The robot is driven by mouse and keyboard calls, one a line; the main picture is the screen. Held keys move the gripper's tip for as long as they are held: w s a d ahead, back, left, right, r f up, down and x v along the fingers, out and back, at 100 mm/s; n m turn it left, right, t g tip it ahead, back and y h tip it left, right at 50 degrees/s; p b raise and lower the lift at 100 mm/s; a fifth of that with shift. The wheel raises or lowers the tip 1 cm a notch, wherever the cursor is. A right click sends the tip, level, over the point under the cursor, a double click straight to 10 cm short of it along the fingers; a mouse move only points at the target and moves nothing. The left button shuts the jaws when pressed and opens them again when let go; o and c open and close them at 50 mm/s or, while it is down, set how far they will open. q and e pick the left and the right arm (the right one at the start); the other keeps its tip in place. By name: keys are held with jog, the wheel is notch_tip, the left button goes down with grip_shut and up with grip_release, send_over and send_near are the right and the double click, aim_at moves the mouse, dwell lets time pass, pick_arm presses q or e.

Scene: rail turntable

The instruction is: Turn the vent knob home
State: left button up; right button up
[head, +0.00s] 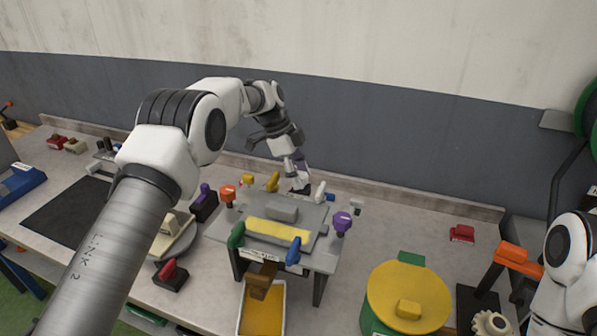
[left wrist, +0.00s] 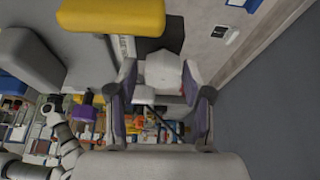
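A grey raised stand (head: 228,222) carries several coloured knobs and levers around its plate. I cannot read which one is the vent knob. A white lever (head: 320,191) stands at its back edge. My left gripper (head: 302,182) points down at the back edge, just left of that lever. In the left wrist view my left gripper (left wrist: 160,78) has its fingers apart. A pale faceted piece (left wrist: 164,68) shows between them, with gaps to both sides; contact is not visible. My right gripper is out of view; only part of my right arm shows at the right edge.
Orange (head: 228,193), purple (head: 342,221), green (head: 236,236) and blue (head: 294,250) handles stick out around the stand. A yellow-lidded green drum (head: 385,290) stands at front right. A red block (head: 462,233) lies farther right. The bench between is mostly clear.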

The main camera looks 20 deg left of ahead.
pick_arm(q)
jog(key=shift+w+r, duration=0.15)
jog(key=v, duration=1.1)
jog(key=shift+r, duration=0.4)
jog(key=shift+a, duration=0.1)
